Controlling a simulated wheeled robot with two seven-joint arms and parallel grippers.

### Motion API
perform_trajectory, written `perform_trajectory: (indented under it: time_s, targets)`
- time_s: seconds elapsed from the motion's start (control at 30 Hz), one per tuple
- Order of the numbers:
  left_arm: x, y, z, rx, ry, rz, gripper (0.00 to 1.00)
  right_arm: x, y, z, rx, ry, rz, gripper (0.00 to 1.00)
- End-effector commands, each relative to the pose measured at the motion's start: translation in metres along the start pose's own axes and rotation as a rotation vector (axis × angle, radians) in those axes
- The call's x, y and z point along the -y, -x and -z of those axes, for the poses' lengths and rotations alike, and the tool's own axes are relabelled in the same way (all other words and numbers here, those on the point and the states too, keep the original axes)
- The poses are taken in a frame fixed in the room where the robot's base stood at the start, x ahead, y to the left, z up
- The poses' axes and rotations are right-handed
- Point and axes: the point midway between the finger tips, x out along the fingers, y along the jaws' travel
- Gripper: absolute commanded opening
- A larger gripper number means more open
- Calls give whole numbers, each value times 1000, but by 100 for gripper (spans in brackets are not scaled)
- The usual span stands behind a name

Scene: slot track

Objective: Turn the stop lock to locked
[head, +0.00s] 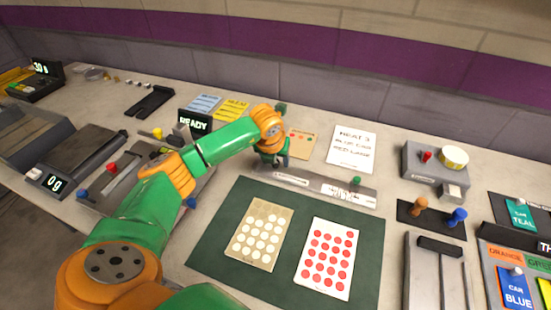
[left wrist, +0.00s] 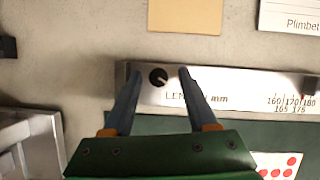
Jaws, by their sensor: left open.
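A pale metal length rail (head: 322,187) lies along the back edge of the green mat. In the left wrist view the rail (left wrist: 235,88) carries a "LEN... mm" marking and a number scale. A small round black knob (left wrist: 158,77), likely the stop lock, sits at its left end with a light wedge mark; I cannot read a lock state. My left gripper (left wrist: 160,76) is open and empty, its fingertips pictured either side of the knob. In the head view my left gripper (head: 272,162) hangs over the rail's left end and hides the knob. My right gripper is not in view.
A green knob (head: 356,181) stands on the rail's right part. The green mat (head: 210,243) holds a card of white dots (head: 254,234) and a card of red dots (head: 328,258). Paper notes (head: 352,148) lie behind. A grey box (head: 425,165) stands at right.

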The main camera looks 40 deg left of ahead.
Motion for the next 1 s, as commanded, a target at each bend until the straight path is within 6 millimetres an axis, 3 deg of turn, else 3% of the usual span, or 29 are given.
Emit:
perform_trajectory:
  time_s: [0.03, 0.2, 0.27, 0.67, 1.0]
  targets:
    - [0, 0, 0, 0, 0, 0, 58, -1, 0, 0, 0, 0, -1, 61]
    - [0, 0, 0, 0, 0, 0, 13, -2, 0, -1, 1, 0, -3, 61]
    - [0, 0, 0, 0, 0, -1, 0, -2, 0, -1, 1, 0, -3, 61]
    - [-1, -1, 0, 2, -44, 19, 0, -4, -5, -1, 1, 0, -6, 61]
    - [-3, -2, -1, 3, -277, 116, 0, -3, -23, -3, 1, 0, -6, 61]
